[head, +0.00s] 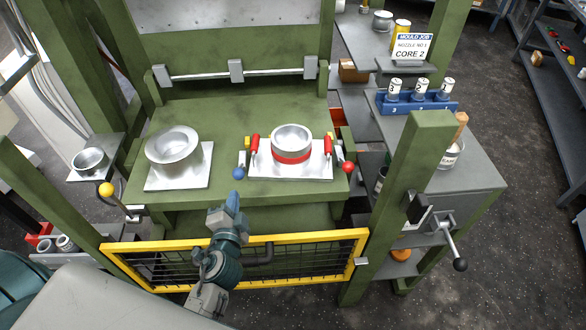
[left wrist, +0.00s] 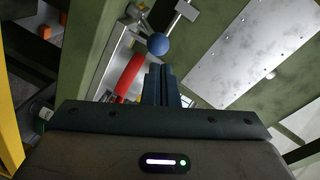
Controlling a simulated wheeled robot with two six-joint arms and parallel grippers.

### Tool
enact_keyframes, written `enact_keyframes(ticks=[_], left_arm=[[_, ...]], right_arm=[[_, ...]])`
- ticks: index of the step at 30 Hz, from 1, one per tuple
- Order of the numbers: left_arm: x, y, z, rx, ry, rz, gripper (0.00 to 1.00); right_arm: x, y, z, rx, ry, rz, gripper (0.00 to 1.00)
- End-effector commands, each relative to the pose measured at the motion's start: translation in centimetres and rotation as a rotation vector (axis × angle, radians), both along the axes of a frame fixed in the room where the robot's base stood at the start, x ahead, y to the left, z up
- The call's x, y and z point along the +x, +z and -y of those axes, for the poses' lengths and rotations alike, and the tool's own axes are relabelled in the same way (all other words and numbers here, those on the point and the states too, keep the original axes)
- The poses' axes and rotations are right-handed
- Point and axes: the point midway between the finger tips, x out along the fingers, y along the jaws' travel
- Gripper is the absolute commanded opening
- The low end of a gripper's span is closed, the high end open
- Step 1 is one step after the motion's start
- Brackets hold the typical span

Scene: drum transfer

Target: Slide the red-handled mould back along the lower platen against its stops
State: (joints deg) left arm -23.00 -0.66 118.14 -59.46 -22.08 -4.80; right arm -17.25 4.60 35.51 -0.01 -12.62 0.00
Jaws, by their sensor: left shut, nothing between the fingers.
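The red-handled mould (head: 291,172) sits on the right part of the green lower platen (head: 225,112), near its front edge. It has a square silver plate, a round ring with a red band, and two upright red handles. One red handle (left wrist: 129,75) shows in the left wrist view. Three grey stops (head: 236,70) on a rail stand at the platen's back, with clear platen between them and the mould. My left gripper (head: 235,196) is shut and empty at the platen's front edge, left of the mould and just below a blue ball knob (head: 239,173). My right gripper is out of view.
A plain silver mould (head: 178,182) with a dish-shaped top sits on the platen's left. A red ball knob (head: 348,167) is at the right mould's front right. A yellow-framed mesh guard (head: 310,276) crosses the front. A green post (head: 405,190) stands at right.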

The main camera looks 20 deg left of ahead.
Motion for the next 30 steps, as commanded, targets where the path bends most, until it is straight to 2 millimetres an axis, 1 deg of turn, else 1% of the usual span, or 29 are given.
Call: enact_keyframes(ticks=[1,3,6,10,12,14,17,20,30], left_arm=[[1.2,-0.1,1.7,0.090,-0.078,0.025,0.00],[2.4,-0.4,4.1,0.207,-0.189,0.049,0.00],[3.5,-1.2,7.2,0.335,-0.329,0.064,0.00],[4.0,-2.3,10.0,0.433,-0.450,0.067,0.00],[4.1,-2.6,10.7,0.458,-0.483,0.066,0.00],[4.4,-2.8,11.0,0.467,-0.497,0.066,0.00],[5.4,-2.7,11.3,0.472,-0.500,0.068,0.00],[7.0,-2.5,11.5,0.471,-0.499,0.068,0.00],[13.9,-2.7,12.4,0.471,-0.497,0.068,0.00]], right_arm=[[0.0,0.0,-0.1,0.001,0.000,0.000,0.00],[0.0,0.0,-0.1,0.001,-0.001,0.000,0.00],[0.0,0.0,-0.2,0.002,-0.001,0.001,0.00],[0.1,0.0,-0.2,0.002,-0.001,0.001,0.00],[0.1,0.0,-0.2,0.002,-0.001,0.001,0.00],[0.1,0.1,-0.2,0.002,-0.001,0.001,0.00],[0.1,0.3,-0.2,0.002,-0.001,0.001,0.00],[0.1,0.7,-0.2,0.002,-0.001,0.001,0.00],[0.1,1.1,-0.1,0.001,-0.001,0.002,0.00]])
